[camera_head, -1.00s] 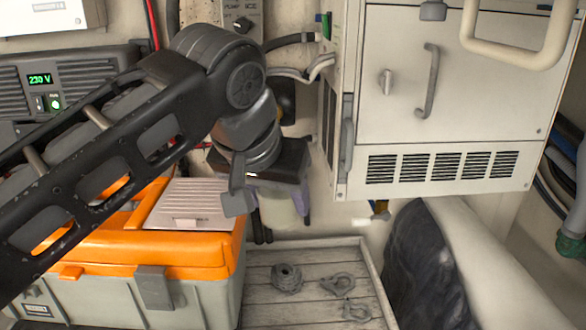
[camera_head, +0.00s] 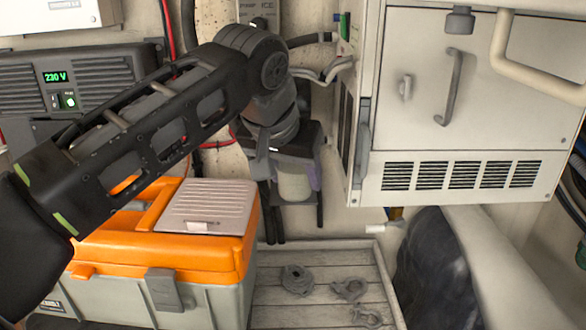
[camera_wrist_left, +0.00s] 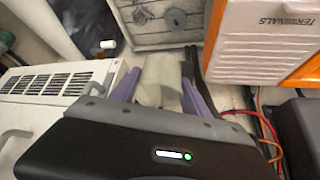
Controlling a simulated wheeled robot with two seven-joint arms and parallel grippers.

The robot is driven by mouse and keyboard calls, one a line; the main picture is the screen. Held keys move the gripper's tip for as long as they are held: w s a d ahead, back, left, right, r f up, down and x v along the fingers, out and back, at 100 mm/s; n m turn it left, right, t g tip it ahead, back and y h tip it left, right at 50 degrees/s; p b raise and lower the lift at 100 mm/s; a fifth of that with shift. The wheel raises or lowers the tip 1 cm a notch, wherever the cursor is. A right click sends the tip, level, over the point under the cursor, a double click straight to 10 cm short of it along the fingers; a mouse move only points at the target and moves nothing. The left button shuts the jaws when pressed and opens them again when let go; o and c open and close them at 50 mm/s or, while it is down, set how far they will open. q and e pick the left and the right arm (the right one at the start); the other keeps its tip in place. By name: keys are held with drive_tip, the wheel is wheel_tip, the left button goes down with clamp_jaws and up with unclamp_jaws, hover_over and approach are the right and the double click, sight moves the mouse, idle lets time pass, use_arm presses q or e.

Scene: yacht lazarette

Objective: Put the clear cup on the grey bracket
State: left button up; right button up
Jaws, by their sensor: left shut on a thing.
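The clear cup (camera_head: 294,184) is pale and see-through. My left gripper (camera_head: 292,178) is shut on it and holds it in the air between the orange toolbox and the white cabinet. In the left wrist view the cup (camera_wrist_left: 161,80) sits between the two purple fingers of the gripper (camera_wrist_left: 160,92); the gripper body hides its near end. A small grey fitting (camera_head: 459,20), probably the grey bracket, is on the upper front of the white cabinet, up and to the right of the cup. My right gripper is not in view.
The white cabinet (camera_head: 465,150) has a grey handle (camera_head: 449,88), vents and a cream rail (camera_head: 530,70). The orange-lidded toolbox (camera_head: 170,255) stands below my left arm. A dark-and-pale padded shape is at lower right.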

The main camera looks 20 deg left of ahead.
use_arm(q)
drive_tip(key=w+a+p, duration=0.1)
drive_tip(key=w+a, duration=0.1)
drive_tip(key=w, duration=0.1)
drive_tip(key=w+a+f+p, duration=0.1)
drive_tip(key=w+p, duration=0.1)
drive_tip(key=w, duration=0.2)
drive_tip(key=w+a+f+p, duration=0.1)
drive_tip(key=w+a+p, duration=0.1)
drive_tip(key=w, duration=0.2)
drive_tip(key=shift+w+a+f, duration=0.25)
drive_tip(key=shift+a, duration=0.1)
drive_tip(key=shift+d+f, duration=0.1)
drive_tip(key=shift+f, duration=0.15)
drive_tip(key=shift+f, duration=0.1)
drive_tip(key=shift+f+b, duration=0.35)
wheel_tip(320, 180, down, 3)
drive_tip(key=shift+r+b, duration=0.1)
drive_tip(key=shift+b, duration=1.05)
drive_tip(key=shift+w, duration=0.15)
